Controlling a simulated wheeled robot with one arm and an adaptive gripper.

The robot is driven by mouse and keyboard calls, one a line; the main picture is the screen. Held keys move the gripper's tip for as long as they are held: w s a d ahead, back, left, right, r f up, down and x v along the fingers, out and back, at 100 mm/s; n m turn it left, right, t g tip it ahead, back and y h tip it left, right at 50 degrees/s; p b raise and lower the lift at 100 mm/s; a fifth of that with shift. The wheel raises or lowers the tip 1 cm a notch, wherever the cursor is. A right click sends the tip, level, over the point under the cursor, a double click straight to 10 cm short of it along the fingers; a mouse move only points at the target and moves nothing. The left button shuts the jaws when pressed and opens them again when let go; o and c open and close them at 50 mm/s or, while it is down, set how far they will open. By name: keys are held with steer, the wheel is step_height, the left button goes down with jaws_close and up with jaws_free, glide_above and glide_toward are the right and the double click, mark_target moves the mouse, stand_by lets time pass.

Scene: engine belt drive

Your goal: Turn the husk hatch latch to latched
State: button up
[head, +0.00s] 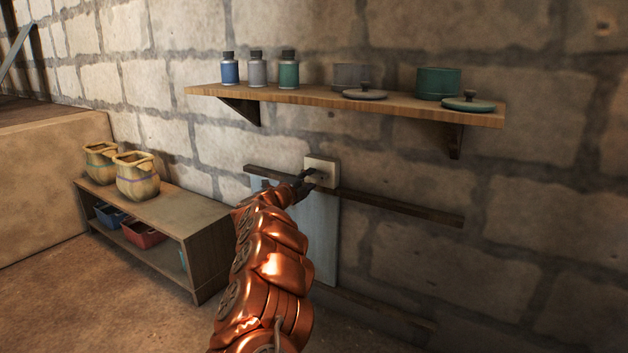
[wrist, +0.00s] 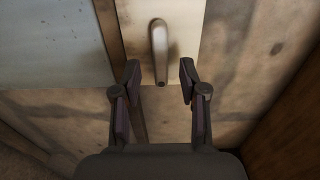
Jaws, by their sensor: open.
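The latch is a cream plate (head: 318,163) on the stone wall with a metal lever on it. In the wrist view the lever (wrist: 158,45) lies along the plate (wrist: 187,25), its free end pointing down the picture. My gripper (wrist: 160,79) is open, one finger on each side of the lever's lower end, with visible gaps and no clear contact. In the head view my gripper (head: 306,183) is at the plate and hides part of the lever. The grey-blue hatch panel (head: 326,230) is below the plate, partly behind my arm; it also shows in the wrist view (wrist: 50,45).
A wooden shelf (head: 220,92) with bottles, pots and lids juts out above the latch. A dark wooden rail (head: 400,207) runs along the wall. A low cabinet (head: 196,213) with two jugs stands at left. The floor (head: 110,290) before it is clear.

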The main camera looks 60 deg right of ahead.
mark_target(314, 176)
steer(key=shift+w+d+b, duration=0.15)
steer(key=shift+d+b, duration=0.15)
steer(key=shift+d, duration=1.25)
jaws_close()
